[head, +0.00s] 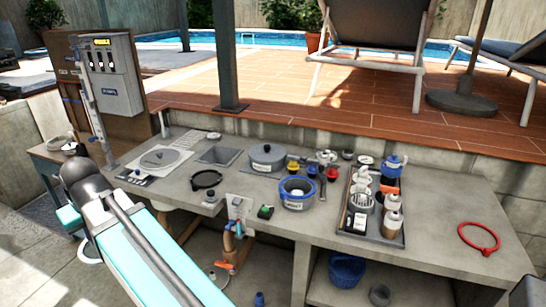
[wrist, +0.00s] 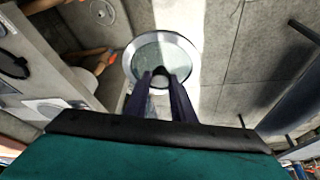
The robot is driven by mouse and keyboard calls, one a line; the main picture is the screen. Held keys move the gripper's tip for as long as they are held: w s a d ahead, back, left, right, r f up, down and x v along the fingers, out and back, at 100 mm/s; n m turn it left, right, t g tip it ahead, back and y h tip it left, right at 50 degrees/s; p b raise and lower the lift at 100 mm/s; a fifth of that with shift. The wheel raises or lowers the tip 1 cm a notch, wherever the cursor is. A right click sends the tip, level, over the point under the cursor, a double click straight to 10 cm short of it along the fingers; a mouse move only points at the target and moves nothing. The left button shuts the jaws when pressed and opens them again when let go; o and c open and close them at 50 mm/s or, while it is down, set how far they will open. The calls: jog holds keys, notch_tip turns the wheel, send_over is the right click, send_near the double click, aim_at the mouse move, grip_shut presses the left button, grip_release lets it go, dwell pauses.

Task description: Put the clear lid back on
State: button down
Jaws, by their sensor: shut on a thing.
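My gripper (wrist: 160,78) is shut on the knob of the clear lid (wrist: 150,52), a round see-through disc with a pale metallic rim. In the wrist view the lid hangs beyond the fingertips, with grey paving behind it. In the head view my gripper is hidden behind my arm at the lower left; a pale curved rim there may be the lid, but I cannot be sure. A round grey pot with a blue rim (head: 297,193) stands open on the bench. I cannot tell for certain that the lid belongs to it.
The concrete bench (head: 430,205) carries a grey lidded pot (head: 267,157), a black ring (head: 205,180), a dark tray (head: 374,238) of bottles, and a red ring (head: 478,238). Orange-brown pipes (wrist: 90,55) are near the lid in the wrist view. A blue basket (head: 346,269) sits on the lower shelf.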

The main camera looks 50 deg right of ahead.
jog(key=shift+a, duration=0.15)
jog(key=shift+r, duration=0.1)
jog(key=shift+d, duration=0.45)
jog(key=s+d+r+p, duration=0.1)
jog(key=s+d+p, duration=0.15)
jog(key=d, duration=0.75)
jog(key=s+d+r+n+p, duration=0.1)
jog(key=d+p, duration=0.2)
jog(key=d, duration=0.7)
jog(key=s+d+r+p, duration=0.1)
jog(key=s+d+p, duration=0.1)
jog(key=d, duration=0.9)
jog(key=s+d+r+p, duration=0.1)
jog(key=s+d+p, duration=0.2)
jog(key=s+d, duration=0.7)
jog(key=s+d+r+n+p, duration=0.1)
jog(key=s+d+p, duration=0.2)
jog(key=s+d, duration=0.8)
jog(key=d, duration=0.5)
jog(key=shift+y+p, duration=0.35)
jog(key=shift+y, duration=0.05)
jog(key=shift+s, duration=0.1)
